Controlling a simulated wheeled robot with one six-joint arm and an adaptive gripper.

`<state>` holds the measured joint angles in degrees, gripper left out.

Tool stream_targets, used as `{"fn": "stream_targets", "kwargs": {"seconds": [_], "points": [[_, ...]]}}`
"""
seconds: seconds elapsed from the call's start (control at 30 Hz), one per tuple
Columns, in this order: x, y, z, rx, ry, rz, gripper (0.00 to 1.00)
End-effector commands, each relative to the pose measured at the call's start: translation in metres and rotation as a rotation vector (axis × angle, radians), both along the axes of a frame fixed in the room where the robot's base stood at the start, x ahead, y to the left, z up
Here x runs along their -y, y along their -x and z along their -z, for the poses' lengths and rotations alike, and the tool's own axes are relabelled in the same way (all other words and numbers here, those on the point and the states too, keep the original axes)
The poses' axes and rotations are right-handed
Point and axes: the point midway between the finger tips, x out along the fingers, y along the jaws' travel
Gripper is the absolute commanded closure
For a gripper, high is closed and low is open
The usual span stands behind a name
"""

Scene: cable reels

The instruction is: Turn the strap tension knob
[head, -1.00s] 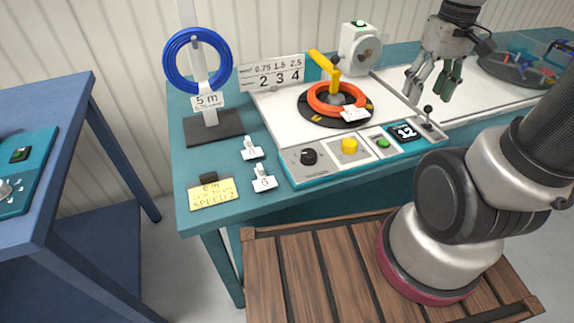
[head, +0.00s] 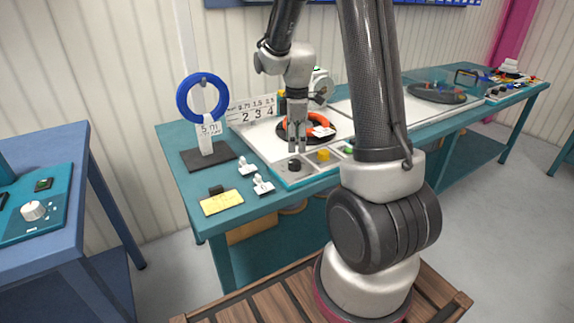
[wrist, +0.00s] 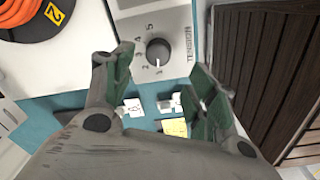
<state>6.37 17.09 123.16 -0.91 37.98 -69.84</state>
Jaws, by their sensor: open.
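The strap tension knob (wrist: 158,52) is a round black dial with a white pointer line, on a light grey plate marked TENSION with a number scale. In the wrist view it lies between and beyond my open fingers, apart from both. In the head view the knob (head: 294,165) sits at the left end of the teal-edged control panel. My gripper (head: 296,148) points down just above it there. In the wrist view my gripper (wrist: 165,80) shows two green-padded fingers spread apart with nothing between them.
A yellow button (head: 323,155) is right of the knob. Two white tags (head: 262,187) and a yellow note (head: 222,203) lie left on the teal table. An orange cable coil (head: 314,126) lies behind, and a blue coil (head: 202,97) hangs on a stand.

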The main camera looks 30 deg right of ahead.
Motion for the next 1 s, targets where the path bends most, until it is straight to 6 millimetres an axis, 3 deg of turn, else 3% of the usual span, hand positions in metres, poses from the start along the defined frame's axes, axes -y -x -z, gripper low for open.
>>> {"fn": "stream_targets", "kwargs": {"seconds": [0.23,0.63,1.0], "points": [[0.0,-0.001,0.009,0.002,0.003,-0.089,0.43],[0.001,-0.003,0.07,0.002,0.003,-0.087,0.43],[0.001,-0.004,0.078,0.005,0.003,-0.086,0.43]]}}
